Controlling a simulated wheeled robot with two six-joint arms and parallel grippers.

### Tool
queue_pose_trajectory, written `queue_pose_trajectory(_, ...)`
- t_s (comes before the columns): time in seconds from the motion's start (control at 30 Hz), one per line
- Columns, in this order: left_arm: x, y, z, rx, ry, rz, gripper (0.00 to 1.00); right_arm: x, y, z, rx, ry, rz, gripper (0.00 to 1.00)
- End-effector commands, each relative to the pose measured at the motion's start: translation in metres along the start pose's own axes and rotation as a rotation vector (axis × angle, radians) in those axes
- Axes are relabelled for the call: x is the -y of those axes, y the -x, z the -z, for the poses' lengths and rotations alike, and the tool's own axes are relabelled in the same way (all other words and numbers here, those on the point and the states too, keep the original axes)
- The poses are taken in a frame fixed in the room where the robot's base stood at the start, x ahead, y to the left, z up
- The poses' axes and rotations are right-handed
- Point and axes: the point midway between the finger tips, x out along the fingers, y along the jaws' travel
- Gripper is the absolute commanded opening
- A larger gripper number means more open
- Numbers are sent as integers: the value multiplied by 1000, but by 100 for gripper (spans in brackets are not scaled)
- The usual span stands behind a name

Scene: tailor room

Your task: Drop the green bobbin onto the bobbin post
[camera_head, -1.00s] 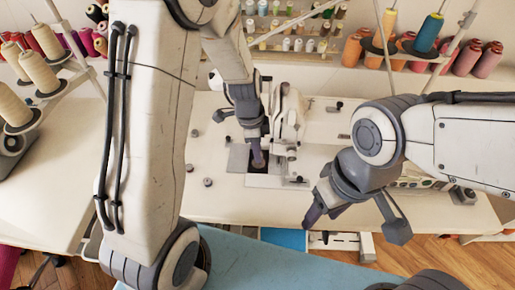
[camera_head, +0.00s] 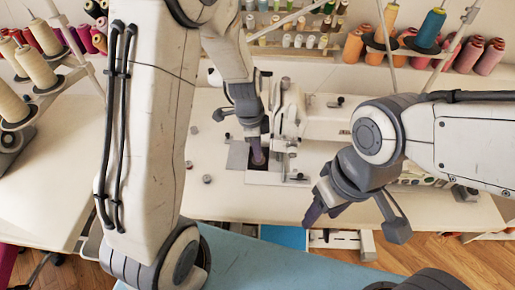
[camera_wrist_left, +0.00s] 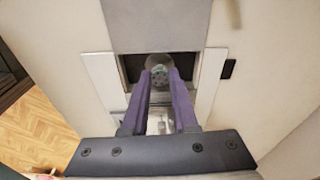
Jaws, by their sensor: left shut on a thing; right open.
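My left gripper (camera_head: 258,157) points down over the sewing machine's bed, above a dark opening in the light plate. In the left wrist view its purple fingers (camera_wrist_left: 160,80) are shut on the green bobbin (camera_wrist_left: 160,75), a small round piece with a grey-green face at the fingertips. The bobbin sits over the dark rectangular opening (camera_wrist_left: 133,68). The bobbin post cannot be made out; the bobbin and fingers cover the middle of the opening. My right gripper (camera_head: 350,215) is open and empty, to the right over the table's front edge.
The white sewing machine (camera_head: 290,115) stands just right of my left gripper. Thread racks with several spools (camera_head: 430,30) stand behind. A blue surface (camera_head: 270,265) is in front.

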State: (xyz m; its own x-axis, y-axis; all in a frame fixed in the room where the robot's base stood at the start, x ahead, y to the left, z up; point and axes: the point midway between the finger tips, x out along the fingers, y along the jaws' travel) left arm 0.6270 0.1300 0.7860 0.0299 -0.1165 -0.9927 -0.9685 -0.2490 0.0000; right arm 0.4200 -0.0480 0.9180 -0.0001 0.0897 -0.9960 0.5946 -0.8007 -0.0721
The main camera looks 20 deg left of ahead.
Motion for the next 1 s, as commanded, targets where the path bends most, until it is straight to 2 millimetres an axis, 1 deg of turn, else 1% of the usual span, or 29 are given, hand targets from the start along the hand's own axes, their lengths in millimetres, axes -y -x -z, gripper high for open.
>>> queue_pose_trajectory(0.27,0,-1,0,0,0,0,0,0,-1,0,0,0,0,57)
queue_pose_trajectory(1.0,0,-10,-1,0,0,0,0,-1,-11,-1,0,0,0,57)
